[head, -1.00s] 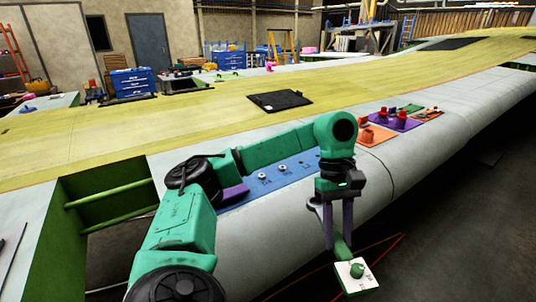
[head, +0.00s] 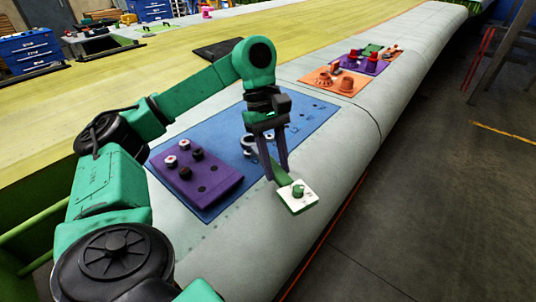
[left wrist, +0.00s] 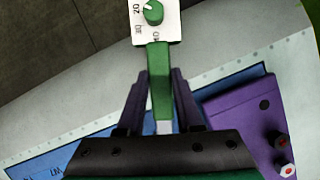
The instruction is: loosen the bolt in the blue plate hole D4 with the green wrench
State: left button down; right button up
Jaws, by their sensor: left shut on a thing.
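My left gripper (head: 276,178) points down above the front edge of the blue plate (head: 225,125). Its purple fingers are shut on the green wrench (head: 281,179). A white square dial with a green knob (head: 298,194) sits at the wrench's near end; it also shows in the left wrist view (left wrist: 153,18). A grey ring (head: 248,146), which looks like the wrench's far end, shows behind the fingers, partly hidden. The plate's hole labels are too small to read, so I cannot pick out D4. My gripper hides part of the plate. My right gripper is not in view.
A purple block (head: 205,180) with red, white and black knobs lies on the plate's left part. Orange (head: 330,82) and purple plates (head: 368,64) with parts lie further back. The pale wing edge drops to open floor at right.

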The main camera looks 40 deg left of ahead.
pick_arm(q)
jog(key=shift+a+f+b, duration=0.2)
jog(key=shift+f+b, duration=0.05)
jog(key=shift+f, duration=0.35)
jog(key=shift+a+f+b, duration=0.2)
jog(key=shift+f, duration=0.35)
jog(key=shift+a+f, duration=0.1)
jog(key=shift+a, duration=0.25)
jog(key=shift+d, duration=0.5)
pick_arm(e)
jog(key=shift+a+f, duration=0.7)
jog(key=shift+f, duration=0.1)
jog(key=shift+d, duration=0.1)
pick_arm(q)
jog(key=shift+f+b, duration=0.7)
jog(key=shift+b, duration=0.15)
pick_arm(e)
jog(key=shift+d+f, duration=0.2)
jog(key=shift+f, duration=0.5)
pick_arm(q)
jog(key=shift+r, duration=0.1)
